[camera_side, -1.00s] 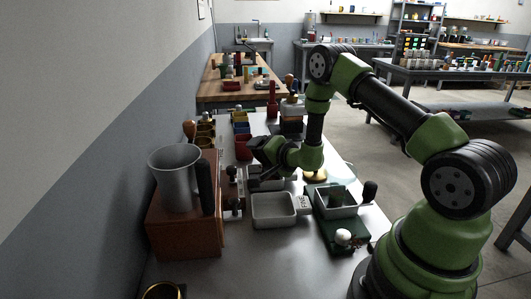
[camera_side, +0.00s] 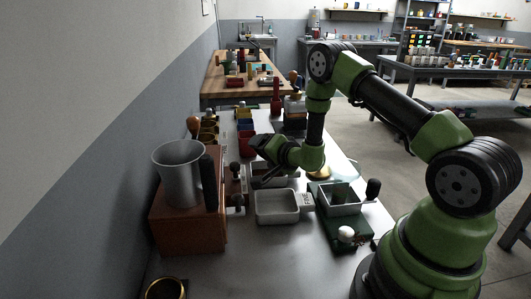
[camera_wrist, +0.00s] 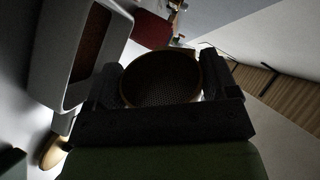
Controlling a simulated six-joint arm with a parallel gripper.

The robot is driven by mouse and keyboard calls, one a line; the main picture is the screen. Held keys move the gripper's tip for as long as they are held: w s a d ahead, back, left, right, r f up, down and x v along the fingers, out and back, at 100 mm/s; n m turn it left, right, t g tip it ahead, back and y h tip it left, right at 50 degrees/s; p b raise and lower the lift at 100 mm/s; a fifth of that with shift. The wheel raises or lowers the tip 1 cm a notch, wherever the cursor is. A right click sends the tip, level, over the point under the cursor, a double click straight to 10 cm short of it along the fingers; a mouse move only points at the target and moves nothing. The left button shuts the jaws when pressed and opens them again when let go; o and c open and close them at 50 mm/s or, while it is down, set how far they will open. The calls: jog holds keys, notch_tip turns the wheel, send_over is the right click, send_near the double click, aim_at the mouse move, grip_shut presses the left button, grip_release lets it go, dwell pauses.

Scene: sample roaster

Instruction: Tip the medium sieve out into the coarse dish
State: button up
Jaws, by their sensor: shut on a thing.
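My gripper (camera_wrist: 159,82) is shut on a round sieve (camera_wrist: 160,72) with a tan rim and dark mesh. The sieve is tilted, and I cannot tell whether anything lies in it. In the side view my gripper (camera_side: 262,148) hangs over the back pale dish (camera_side: 294,178), and the sieve is not clear there. The wrist view shows a pale rectangular dish (camera_wrist: 42,75) with brown contents, left of the sieve and apart from it. The front pale dish (camera_side: 276,219) looks empty beside a small label, perhaps FINE. I cannot read which dish is coarse.
A metal cup (camera_side: 180,178) stands on a brown block (camera_side: 188,228) at the left. A square tray (camera_side: 340,203) sits on a green base right of the dishes. Coloured bins (camera_side: 246,145) stand behind. The bench front (camera_side: 240,270) has free room.

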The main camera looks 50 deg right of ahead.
dwell(0.5)
jog(key=shift+r, duration=1.55)
jog(key=shift+d, duration=0.1)
jog(key=m+y, duration=0.1)
jog(key=d+m, duration=0.1)
jog(key=m+y, duration=0.1)
jog(key=shift+d+r+m+y, duration=0.3)
jog(key=shift+d+m, duration=0.05)
jog(key=shift+m, duration=0.05)
jog(key=m+y, duration=0.1)
jog(key=d+m+y, duration=0.1)
jog(key=m, duration=0.1)
jog(key=shift+s+d+r, duration=0.1)
jog(key=shift+d+r, duration=0.1)
jog(key=shift+r, duration=0.05)
jog(key=m+y, duration=0.1)
jog(key=m, duration=0.1)
jog(key=d+m+t+y, duration=0.1)
jog(key=m+y, duration=0.1)
jog(key=shift+d+r+m, duration=0.1)
jog(key=shift+d+m, duration=0.05)
jog(key=shift+m, duration=0.25)
jog(key=m+t, duration=0.1)
jog(key=m, duration=0.2)
jog(key=f+m+t+y, duration=0.1)
jog(key=m, duration=0.1)
jog(key=shift+d+m+y, duration=0.15)
jog(key=shift+m+y, duration=0.15)
jog(key=shift+m, duration=0.1)
